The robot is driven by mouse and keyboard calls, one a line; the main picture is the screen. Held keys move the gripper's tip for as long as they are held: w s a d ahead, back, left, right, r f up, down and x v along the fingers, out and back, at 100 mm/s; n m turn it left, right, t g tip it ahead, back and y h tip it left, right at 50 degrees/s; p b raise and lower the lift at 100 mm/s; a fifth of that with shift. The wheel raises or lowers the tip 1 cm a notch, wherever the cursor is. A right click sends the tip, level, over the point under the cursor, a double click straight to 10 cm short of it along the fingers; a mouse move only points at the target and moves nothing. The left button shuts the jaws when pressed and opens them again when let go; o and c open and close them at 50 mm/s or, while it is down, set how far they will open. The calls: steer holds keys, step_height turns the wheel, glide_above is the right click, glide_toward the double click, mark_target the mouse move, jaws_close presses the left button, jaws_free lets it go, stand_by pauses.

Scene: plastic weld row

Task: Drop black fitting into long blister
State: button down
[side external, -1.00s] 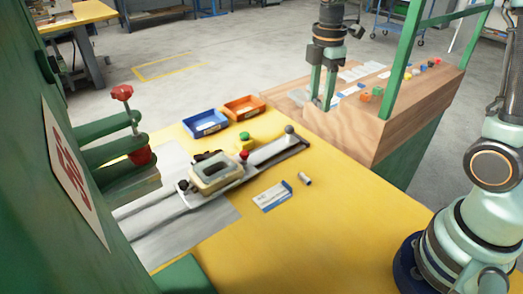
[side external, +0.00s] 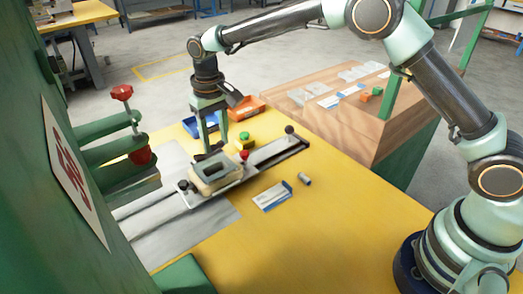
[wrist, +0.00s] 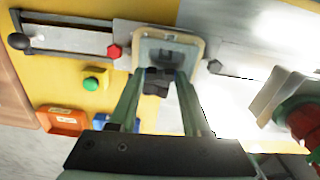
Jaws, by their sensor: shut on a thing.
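The black fitting (wrist: 156,84) is between my fingertips in the wrist view, at the near edge of the beige nest (wrist: 194,46). My gripper (side external: 215,152) is shut on it, low over the nest (side external: 212,186) in the side view. There the fitting (side external: 205,155) is partly hidden by the fingers. I cannot tell whether it still touches the nest. Several clear blisters (side external: 356,74) lie on the wooden bench (side external: 350,130) at the back right. I cannot tell which is the long one.
A blue bin (side external: 190,125) and an orange bin (side external: 252,105) stand behind the nest. A green button (side external: 245,138) and a red knob (side external: 243,155) are close by. A press with red handles (side external: 122,93) stands left. A card (side external: 272,196) lies on the yellow table.

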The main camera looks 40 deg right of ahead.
mark_target(213, 157)
steer(key=shift+a+f+m, duration=0.35)
steer(key=shift+a+m, duration=0.05)
steer(key=shift+a, duration=0.2)
steer(key=shift+f, duration=2.2)
steer(key=shift+f, duration=0.15)
steer(key=shift+c, duration=1.4)
jaws_free()
